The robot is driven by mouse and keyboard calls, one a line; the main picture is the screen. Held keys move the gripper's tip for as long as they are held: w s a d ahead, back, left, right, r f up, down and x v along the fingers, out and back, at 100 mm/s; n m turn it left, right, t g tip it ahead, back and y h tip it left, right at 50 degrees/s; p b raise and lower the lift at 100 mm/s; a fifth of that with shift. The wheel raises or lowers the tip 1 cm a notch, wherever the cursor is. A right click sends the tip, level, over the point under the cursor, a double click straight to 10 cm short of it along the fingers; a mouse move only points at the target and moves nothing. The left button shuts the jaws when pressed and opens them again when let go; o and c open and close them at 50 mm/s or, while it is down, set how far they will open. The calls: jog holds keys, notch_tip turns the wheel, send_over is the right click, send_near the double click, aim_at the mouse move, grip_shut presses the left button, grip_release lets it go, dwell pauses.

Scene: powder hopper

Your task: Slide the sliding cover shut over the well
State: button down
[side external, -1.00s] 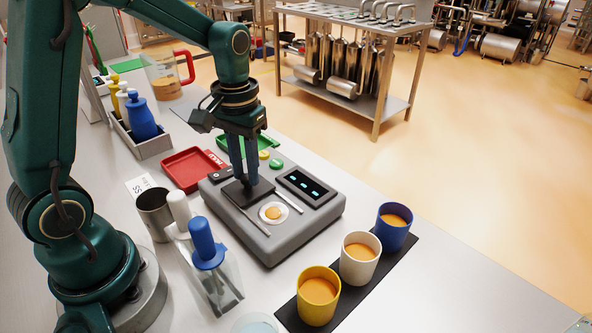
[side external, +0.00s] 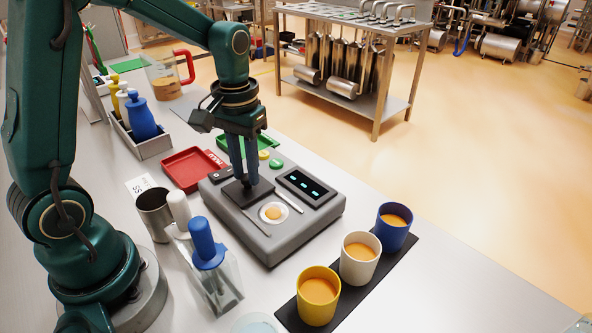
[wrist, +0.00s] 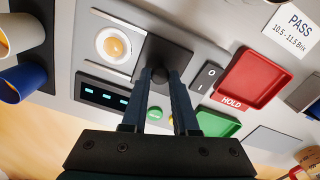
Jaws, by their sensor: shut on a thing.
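The sliding cover (side external: 238,192) is a dark square plate with a round knob, lying on the grey instrument. The well (side external: 272,213) is a pale ring with an orange sample, uncovered beside the plate. In the wrist view, the well (wrist: 113,45) is left of the cover (wrist: 178,55), between two light rails. My gripper (side external: 250,182) points down over the cover. In the wrist view, my gripper (wrist: 160,76) is shut on the cover's dark knob.
A dark display (side external: 308,186) and a green button (side external: 276,164) are on the instrument. Three filled cups, yellow (side external: 318,296), white (side external: 359,259) and blue (side external: 393,226), stand in front. A red tray (side external: 192,167), metal cup (side external: 154,213) and blue-topped bottle (side external: 208,255) are nearby.

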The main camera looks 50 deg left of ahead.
dwell(0.4)
jog(key=d, duration=0.7)
jog(key=shift+w+d, duration=0.1)
jog(key=shift+d, duration=0.3)
jog(key=c, duration=0.7)
grip_release()
jog(key=shift+r, duration=2.6)
